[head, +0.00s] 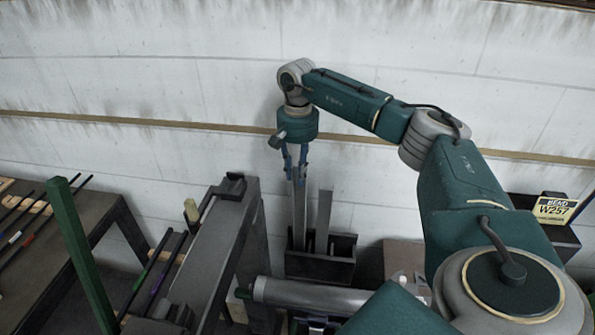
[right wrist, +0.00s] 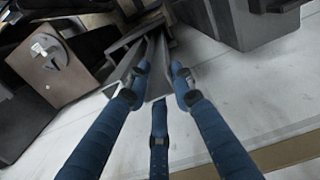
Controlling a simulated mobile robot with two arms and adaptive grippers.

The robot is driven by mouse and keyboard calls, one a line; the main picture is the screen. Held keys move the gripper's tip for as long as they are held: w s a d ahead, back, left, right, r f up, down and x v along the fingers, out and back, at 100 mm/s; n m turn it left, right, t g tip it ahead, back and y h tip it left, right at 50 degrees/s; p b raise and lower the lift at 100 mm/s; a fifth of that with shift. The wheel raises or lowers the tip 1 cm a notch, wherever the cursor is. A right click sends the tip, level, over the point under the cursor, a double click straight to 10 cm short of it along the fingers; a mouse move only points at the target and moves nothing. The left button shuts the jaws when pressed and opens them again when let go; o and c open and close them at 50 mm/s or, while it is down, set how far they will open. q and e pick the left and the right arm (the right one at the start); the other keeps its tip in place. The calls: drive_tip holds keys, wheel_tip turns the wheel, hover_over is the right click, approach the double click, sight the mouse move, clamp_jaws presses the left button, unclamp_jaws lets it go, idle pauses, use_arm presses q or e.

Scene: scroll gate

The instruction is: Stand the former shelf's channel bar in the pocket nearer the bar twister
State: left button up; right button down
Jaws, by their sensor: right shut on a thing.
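My right gripper (head: 297,150) hangs fingers down over the dark holder box (head: 320,268) by the wall. Its blue fingers are shut on the upper end of a grey channel bar (head: 298,205). The bar stands nearly upright, and its lower end goes behind the box's rim at the left part; whether it touches the floor of a pocket is hidden. In the right wrist view the bar (right wrist: 157,82) runs from between the fingers towards the box. Another grey bar (head: 323,220) stands in the box just right of it. I cannot tell which thing is the bar twister. My left gripper is out of view.
A dark steel frame (head: 227,230) stands close left of the box. A metal cylinder (head: 310,297) lies in front. A brown block (head: 402,257) is to the right, with a yellow sign (head: 553,209) beyond. A table (head: 95,215) with thin rods is at far left.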

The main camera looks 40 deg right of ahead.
drive_tip(key=shift+f+b, duration=1.4)
drive_tip(key=shift+f, duration=1.1)
idle(0.3)
drive_tip(key=c, duration=0.9)
unclamp_jaws()
drive_tip(key=shift+r, duration=0.15)
drive_tip(key=shift+r+p, duration=2.7)
drive_tip(key=shift+r, duration=0.7)
